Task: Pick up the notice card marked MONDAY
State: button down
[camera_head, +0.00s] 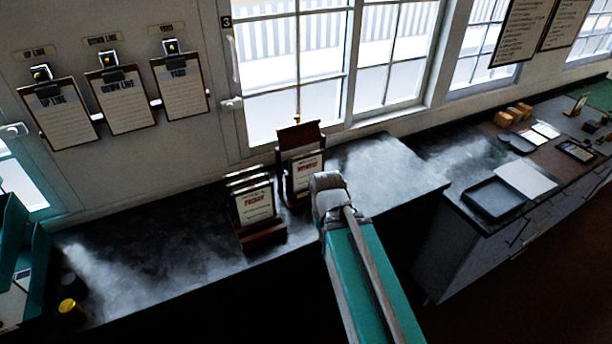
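A white card (308,173) with a red heading stands in a dark wooden holder (301,132) on the counter below the window. Its heading is small and blurred and looks like MONDAY. To its left, another holder (263,234) carries several upright cards, and the front card (255,204) seems to read FRIDAY. My teal arm reaches up from the bottom, and its grey joint overlaps the right edge of the MONDAY card's holder in the picture. I cannot tell whether they touch. My gripper's fingers do not show.
The dark counter (150,262) is largely clear left of the holders, with a yellow-topped item (68,306) and a teal rack (36,262) at far left. Clipboards (125,100) hang on the wall. A black tray (494,198) lies on the right counter.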

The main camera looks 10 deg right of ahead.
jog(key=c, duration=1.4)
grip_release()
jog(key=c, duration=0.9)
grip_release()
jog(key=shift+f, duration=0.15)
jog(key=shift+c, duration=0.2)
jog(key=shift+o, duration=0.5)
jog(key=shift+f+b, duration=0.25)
jog(key=shift+b, duration=0.2)
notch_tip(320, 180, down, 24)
jog(key=b, duration=2.3)
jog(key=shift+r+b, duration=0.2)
jog(key=shift+b, duration=0.1)
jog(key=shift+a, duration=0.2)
